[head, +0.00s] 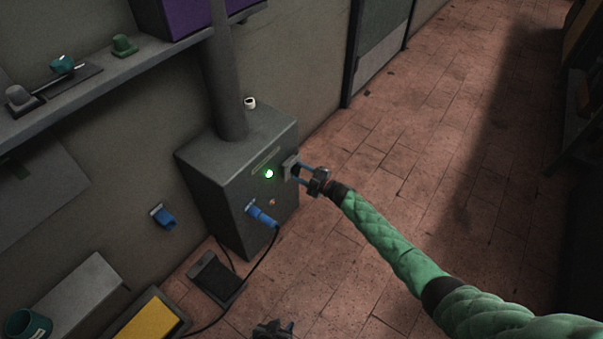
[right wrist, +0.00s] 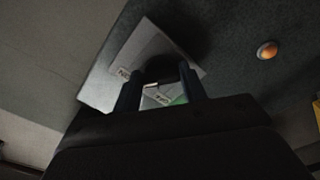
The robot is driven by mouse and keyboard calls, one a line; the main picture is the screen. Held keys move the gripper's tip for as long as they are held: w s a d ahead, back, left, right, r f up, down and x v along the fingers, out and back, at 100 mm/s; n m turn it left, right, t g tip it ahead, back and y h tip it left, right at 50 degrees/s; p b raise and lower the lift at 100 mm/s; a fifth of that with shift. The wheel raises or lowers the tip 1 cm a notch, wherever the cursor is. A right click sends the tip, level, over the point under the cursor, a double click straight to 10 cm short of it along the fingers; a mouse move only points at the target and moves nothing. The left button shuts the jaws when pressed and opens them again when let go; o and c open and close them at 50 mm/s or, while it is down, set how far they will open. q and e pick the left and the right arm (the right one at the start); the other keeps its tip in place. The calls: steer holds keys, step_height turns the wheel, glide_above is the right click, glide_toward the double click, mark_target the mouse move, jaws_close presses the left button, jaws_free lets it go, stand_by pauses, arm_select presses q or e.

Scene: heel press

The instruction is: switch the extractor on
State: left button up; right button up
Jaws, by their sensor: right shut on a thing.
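The extractor is a grey box (head: 235,185) with a round duct (head: 222,85) rising from its top, against the wall. A green lamp (head: 269,174) glows on its front. My right gripper (head: 294,170) is at the switch plate (head: 288,165) on the box's right part, shut on the switch's dark knob. In the right wrist view, the pale plate (right wrist: 125,65) lies behind my fingers (right wrist: 160,88); its lettering is partly covered, and the knob is mostly hidden. My left gripper (head: 272,328) is low at the bottom edge, away from the extractor; its jaws are unclear.
A small orange button or lamp (head: 272,202) sits below the green lamp and shows in the right wrist view (right wrist: 267,50). A blue plug (head: 262,215) with a black cable is on the front. A dark pedal (head: 215,278) lies on the floor. The tiled floor at right is clear.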

steer(key=o, duration=1)
steer(key=shift+d, duration=0.1)
steer(key=shift+p+v, duration=0.3)
steer(key=shift+v, duration=3.55)
